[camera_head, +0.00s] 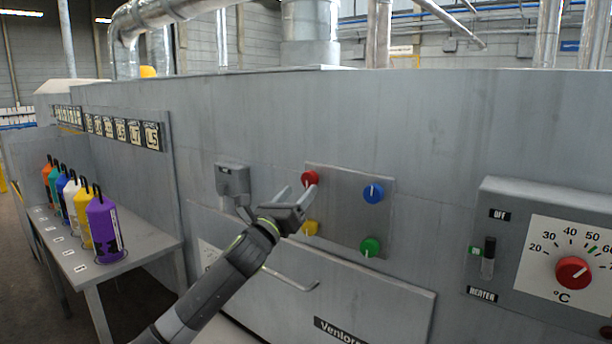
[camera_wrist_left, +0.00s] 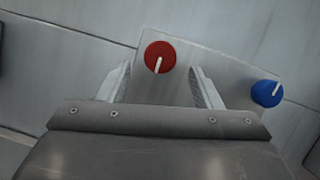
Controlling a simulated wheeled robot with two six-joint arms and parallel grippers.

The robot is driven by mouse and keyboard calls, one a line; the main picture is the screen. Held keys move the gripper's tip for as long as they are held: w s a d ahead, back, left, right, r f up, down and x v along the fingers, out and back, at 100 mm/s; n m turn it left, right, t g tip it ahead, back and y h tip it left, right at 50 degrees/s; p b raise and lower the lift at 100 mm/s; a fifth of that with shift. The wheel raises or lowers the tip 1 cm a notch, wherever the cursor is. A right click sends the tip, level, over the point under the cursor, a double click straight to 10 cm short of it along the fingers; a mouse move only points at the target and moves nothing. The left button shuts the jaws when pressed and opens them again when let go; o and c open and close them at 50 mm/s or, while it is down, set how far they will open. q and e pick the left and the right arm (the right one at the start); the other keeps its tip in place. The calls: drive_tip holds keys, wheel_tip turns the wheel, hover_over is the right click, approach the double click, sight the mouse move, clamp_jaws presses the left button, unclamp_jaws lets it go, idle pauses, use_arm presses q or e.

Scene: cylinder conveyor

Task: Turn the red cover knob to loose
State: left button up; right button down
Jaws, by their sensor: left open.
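The red cover knob (camera_head: 310,178) is at the upper left of a square grey plate (camera_head: 335,215) on the machine wall. In the left wrist view the red knob (camera_wrist_left: 160,57) shows a white pointer line running down and slightly left from its middle. My left gripper (camera_head: 297,192) is open, just in front of the red knob. In the left wrist view its fingers (camera_wrist_left: 162,84) stand apart on either side of the knob, which lies beyond the tips. I cannot tell whether they touch it. My right gripper is not in view.
A blue knob (camera_head: 373,193), a yellow knob (camera_head: 310,228) and a green knob (camera_head: 370,247) share the plate. A heater panel (camera_head: 510,200) with a red dial (camera_head: 572,271) is at right. A table (camera_head: 150,252) with several coloured cylinders stands at left.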

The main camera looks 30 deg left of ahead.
sight(307, 182)
use_arm(q)
drive_tip(key=shift+p+x, duration=0.75)
drive_tip(key=shift+x, duration=1.45)
drive_tip(key=shift+c, duration=0.3)
drive_tip(key=c, duration=0.9)
